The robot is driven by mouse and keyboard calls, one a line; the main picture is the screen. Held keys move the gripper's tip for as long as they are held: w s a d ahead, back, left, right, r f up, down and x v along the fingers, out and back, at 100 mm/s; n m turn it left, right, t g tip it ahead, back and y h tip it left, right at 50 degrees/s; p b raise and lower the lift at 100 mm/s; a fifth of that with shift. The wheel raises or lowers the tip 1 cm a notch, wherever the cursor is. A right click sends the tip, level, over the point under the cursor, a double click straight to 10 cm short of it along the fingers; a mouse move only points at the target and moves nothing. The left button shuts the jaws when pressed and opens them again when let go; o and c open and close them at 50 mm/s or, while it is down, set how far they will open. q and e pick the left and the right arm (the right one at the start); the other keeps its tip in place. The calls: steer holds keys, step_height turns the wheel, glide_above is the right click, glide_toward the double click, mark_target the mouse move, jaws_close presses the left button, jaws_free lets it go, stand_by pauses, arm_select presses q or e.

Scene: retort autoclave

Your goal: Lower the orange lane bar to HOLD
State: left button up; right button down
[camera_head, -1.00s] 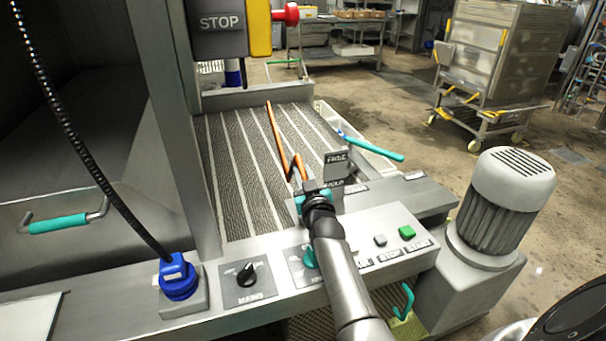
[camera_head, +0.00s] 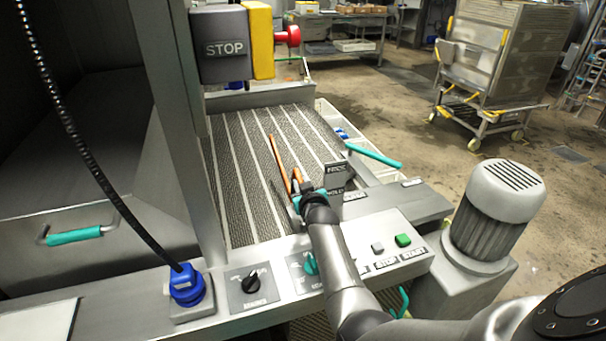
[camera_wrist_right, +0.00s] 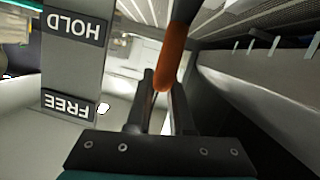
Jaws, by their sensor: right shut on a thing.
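The orange lane bar (camera_head: 278,155) reaches from my right gripper out over the striped conveyor belt (camera_head: 236,200). Whether it touches the belt is unclear. My right gripper (camera_head: 300,189) is shut on the bar's near end. In the right wrist view the fingers (camera_wrist_right: 161,84) close around the orange end (camera_wrist_right: 172,62), and the bar is dark further along. A grey label plate (camera_head: 337,175) stands just right of the gripper. The wrist view shows its HOLD and FREE labels (camera_wrist_right: 75,27); in the head view the gripper hides its lower part. My left gripper is out of view.
The control panel with the green START button (camera_head: 403,240) lies in front, under my right arm. A grey motor (camera_head: 497,205) stands to the right. A teal handle (camera_head: 374,155) sticks out beyond the belt's right side.

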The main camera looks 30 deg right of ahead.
steer(key=shift+w+d+f+g+y+p, duration=0.15)
steer(key=shift+w+f+g+y+p, duration=0.25)
steer(key=shift+w+f+g+p, duration=0.4)
steer(key=shift+f+g, duration=0.45)
steer(key=shift+g, duration=0.25)
steer(key=shift+w+f, duration=0.1)
steer(key=shift+f, duration=0.05)
steer(key=c, duration=0.8)
jaws_free()
steer(key=shift+d, duration=0.1)
steer(key=shift+c, duration=0.2)
steer(key=shift+o, duration=0.2)
